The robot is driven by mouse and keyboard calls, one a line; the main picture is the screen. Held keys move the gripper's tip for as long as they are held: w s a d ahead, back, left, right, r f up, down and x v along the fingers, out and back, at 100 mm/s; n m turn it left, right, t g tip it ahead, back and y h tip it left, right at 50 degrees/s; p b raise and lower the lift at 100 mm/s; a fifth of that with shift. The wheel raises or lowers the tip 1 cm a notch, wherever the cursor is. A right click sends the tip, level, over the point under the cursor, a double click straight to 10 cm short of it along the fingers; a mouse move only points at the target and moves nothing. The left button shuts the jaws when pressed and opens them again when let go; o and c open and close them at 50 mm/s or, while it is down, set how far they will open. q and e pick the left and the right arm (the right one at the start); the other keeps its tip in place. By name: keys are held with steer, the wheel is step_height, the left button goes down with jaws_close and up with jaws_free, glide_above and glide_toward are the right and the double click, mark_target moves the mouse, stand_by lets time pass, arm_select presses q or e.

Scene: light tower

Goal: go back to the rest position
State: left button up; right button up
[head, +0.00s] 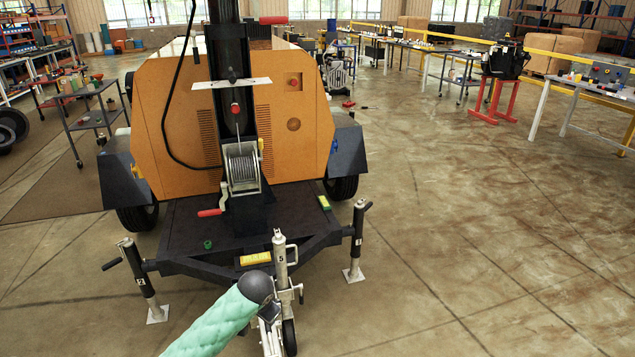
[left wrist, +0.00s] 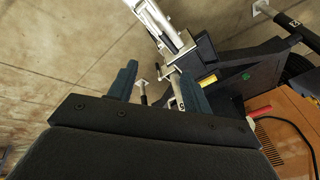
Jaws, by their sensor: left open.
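My left gripper (left wrist: 156,68) shows in the left wrist view with its two dark blue fingers spread apart. It is open, and I see nothing gripped between the fingers. Behind them are the floor and part of the light tower trailer's metal hitch (left wrist: 178,42). In the head view a pale green-sleeved arm of mine, with a dark rounded end, reaches in from the bottom over the front of the trailer; it hides most of the gripper there. The orange light tower (head: 150,110) stands ahead with its dark mast upright. My right gripper is in neither view.
The front jack (head: 280,255) stands close beside my arm's end, with side jacks (head: 355,240) and (head: 140,278) standing on the floor. A winch (head: 241,168) with a red handle (head: 210,212) is above the dark deck. Clear floor (head: 490,230) lies right; workbenches line the back.

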arm_select(q)
steer(key=s+d+r+n+t+h, duration=0.1)
steer(key=s+r, duration=0.3)
steer(key=s, duration=0.4)
steer(key=s+d+r+n+t, duration=0.1)
steer(key=s+r, duration=0.4)
steer(key=s, duration=0.3)
steer(key=s+f+n+g, duration=0.1)
steer(key=s+f, duration=0.2)
steer(key=s, duration=0.5)
steer(key=s+a+f+n+g, duration=0.1)
steer(key=s+f, duration=0.3)
steer(key=s, duration=0.4)
steer(key=s+a+f+n+g+h, duration=0.1)
steer(key=s+f, duration=0.3)
steer(key=s, duration=0.4)
steer(key=shift+s+f+g, duration=0.15)
steer(key=shift+s+g, duration=0.25)
steer(key=shift+g, duration=0.3)
steer(key=shift+c, duration=0.4)
